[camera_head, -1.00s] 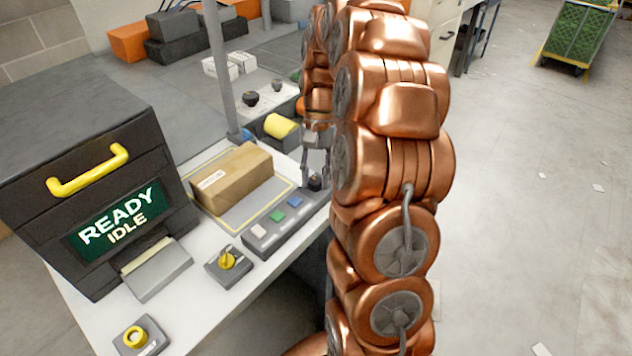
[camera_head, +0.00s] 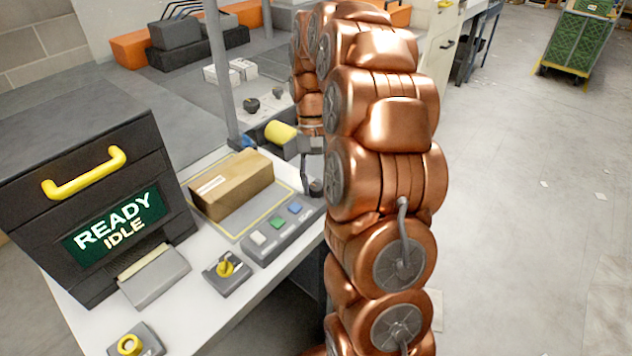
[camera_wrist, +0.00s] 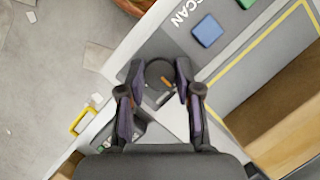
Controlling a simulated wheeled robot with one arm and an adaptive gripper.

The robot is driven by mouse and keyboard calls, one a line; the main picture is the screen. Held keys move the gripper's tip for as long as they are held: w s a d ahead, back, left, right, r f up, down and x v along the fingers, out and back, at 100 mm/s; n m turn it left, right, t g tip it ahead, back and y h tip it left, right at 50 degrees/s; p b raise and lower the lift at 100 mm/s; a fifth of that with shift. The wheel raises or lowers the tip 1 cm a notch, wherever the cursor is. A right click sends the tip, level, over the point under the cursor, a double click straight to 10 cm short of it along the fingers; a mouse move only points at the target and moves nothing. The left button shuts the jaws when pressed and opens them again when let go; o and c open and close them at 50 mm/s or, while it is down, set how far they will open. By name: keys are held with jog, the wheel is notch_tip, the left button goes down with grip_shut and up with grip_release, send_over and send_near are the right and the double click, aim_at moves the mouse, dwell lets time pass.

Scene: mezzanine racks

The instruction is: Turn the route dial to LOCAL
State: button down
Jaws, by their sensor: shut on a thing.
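The dial, a round black knob (camera_wrist: 160,70) with an orange mark, sits at the end of the grey button panel (camera_head: 262,254). My gripper (camera_wrist: 158,78) has its two dark fingers on either side of this knob, shut on it in the wrist view. In the head view my gripper (camera_head: 311,172) is at the panel's far right end, partly hidden by my arm. The dial (camera_head: 316,188) shows only as a small dark shape there. No LOCAL marking is readable, so I cannot tell the dial's setting.
The panel has white, green and blue buttons (camera_head: 295,208). A cardboard box (camera_head: 232,188) lies in a yellow outline beside it. A black machine (camera_head: 90,190) reading READY IDLE stands left. A yellow-knobbed switch (camera_head: 226,270) stands in front. A grey post (camera_head: 219,80) rises behind.

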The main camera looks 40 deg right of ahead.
jog(key=c, duration=0.8)
grip_release()
jog(key=shift+v, duration=3.45)
jog(key=shift+w+r, duration=0.1)
jog(key=shift+r, duration=0.2)
